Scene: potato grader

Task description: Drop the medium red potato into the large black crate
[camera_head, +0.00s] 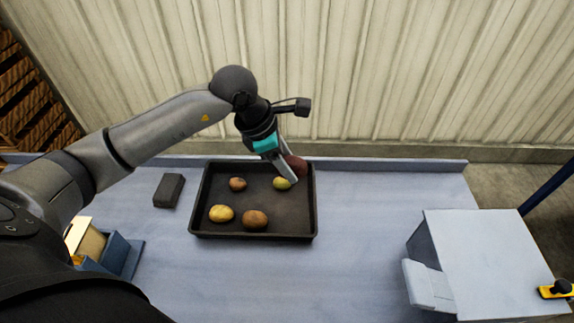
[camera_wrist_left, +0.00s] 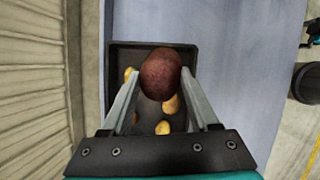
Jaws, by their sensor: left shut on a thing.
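My left gripper (camera_head: 291,178) is shut on a red-brown potato (camera_head: 299,165), held above the right back part of a shallow black tray (camera_head: 314,205). In the left wrist view the potato (camera_wrist_left: 161,74) sits between the two finger ends, with the tray (camera_wrist_left: 120,58) below it. Part of the potato is hidden by a finger in the head view. I cannot make out a separate large black crate for certain. A small dark and teal piece at the right edge of the wrist view may be my right gripper (camera_wrist_left: 314,32); its fingers do not show clearly.
Several potatoes lie in the tray, including a yellow one (camera_head: 221,213) and a brown one (camera_head: 255,218). A dark block (camera_head: 168,190) lies left of the tray. A pale box-like machine (camera_head: 485,255) stands at right. The table (camera_head: 375,200) between is clear.

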